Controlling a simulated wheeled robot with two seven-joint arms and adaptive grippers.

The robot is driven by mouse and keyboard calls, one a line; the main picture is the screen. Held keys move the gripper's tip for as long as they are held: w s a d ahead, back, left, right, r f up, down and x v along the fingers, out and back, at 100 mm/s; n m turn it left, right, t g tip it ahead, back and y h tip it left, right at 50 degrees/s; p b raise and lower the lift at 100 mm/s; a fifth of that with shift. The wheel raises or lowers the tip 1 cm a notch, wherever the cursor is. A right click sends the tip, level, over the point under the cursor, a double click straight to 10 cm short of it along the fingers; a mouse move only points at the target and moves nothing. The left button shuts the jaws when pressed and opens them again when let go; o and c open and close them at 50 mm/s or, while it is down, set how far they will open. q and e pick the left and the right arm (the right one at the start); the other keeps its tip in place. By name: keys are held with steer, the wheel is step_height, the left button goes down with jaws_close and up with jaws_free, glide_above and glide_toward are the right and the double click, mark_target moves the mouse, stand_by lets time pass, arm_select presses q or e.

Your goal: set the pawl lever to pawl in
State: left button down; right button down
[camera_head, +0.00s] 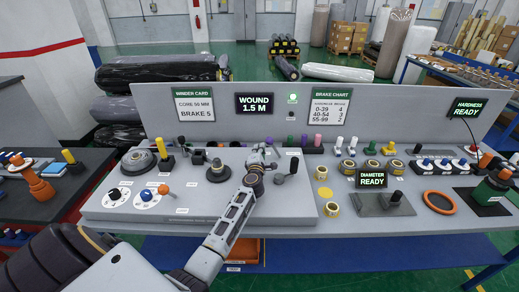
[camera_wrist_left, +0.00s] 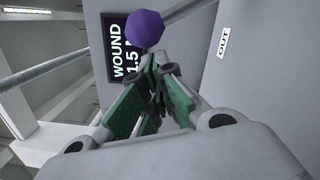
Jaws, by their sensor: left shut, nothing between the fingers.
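My left gripper (camera_head: 262,155) reaches over the grey console (camera_head: 130,203) from the front. Its fingers are shut and empty, and they also show in the left wrist view (camera_wrist_left: 158,85). A round purple knob (camera_wrist_left: 145,30) shows just beyond the fingertips in the left wrist view, seemingly of a lever whose shaft is mostly hidden. I cannot tell whether the fingers touch it. A label reading OUT (camera_wrist_left: 223,41) is on the grey surface to its right. No pawl label can be read, so the lever's setting is unclear. My right gripper is not in view.
A black-handled crank (camera_head: 292,168) stands right of my gripper. Behind rises a panel with a WOUND 1.5 M display (camera_head: 255,104). Rolls, an orange ring (camera_head: 439,202) and a DIAMETER READY display (camera_head: 372,180) are right.

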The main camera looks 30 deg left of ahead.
arm_select(q)
steer(key=shift+w+a, duration=0.2)
steer(key=shift+w, duration=0.15)
stand_by(0.3)
steer(key=shift+d+r, duration=0.1)
steer(key=shift+r, duration=0.1)
